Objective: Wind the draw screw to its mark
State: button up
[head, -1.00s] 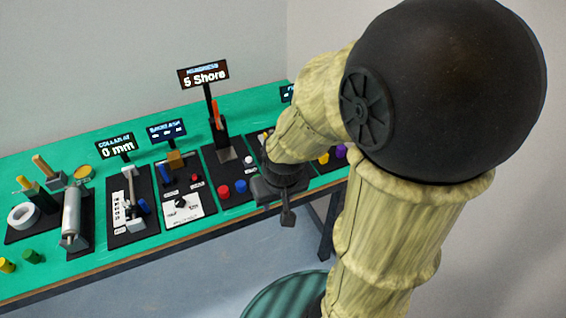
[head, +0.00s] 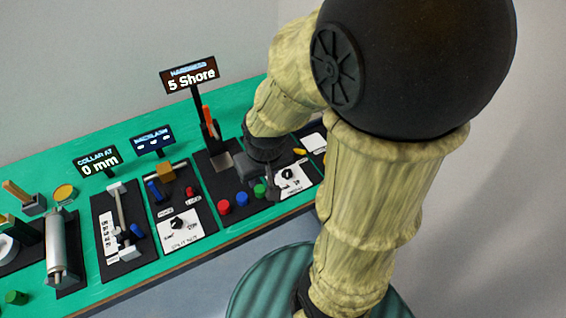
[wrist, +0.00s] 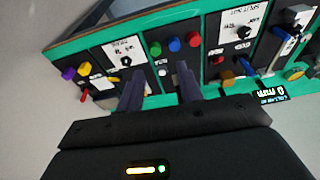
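The panel under the "COLLAR AT 0 mm" display (head: 98,162) carries a long grey rod (head: 121,208) between end blocks, a white scale strip (head: 108,234) and a blue part (head: 137,230). This seems to be the draw screw station, but no label names the screw. It also shows in the wrist view, where its display (wrist: 271,94) is at the right. My gripper (wrist: 163,88) is open and empty, its two fingers apart above the bench near the coloured buttons. In the head view my gripper (head: 268,178) is right of the collar panel, partly hidden by my wrist.
The "HARDNESS 5 Shore" display (head: 189,76) stands tall behind its panel. Red (head: 224,207), blue (head: 241,199) and green (head: 260,191) buttons sit near the front edge. A backlash panel lies between these and the collar panel. A grey roller (head: 56,248) is at the left.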

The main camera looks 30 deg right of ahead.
jog(key=shift+o, duration=0.2)
jog(key=shift+s, duration=0.1)
jog(key=o, duration=0.3)
jog(key=shift+o, duration=0.2)
jog(key=n+g+b, duration=0.2)
jog(key=n+g, duration=0.1)
jog(key=n, duration=0.2)
send_over(287, 172)
notch_tip(287, 172, down, 5)
jog(key=shift+s+r, duration=0.1)
jog(key=shift+r, duration=0.15)
notch_tip(287, 172, down, 18)
jog(key=shift+r, duration=0.25)
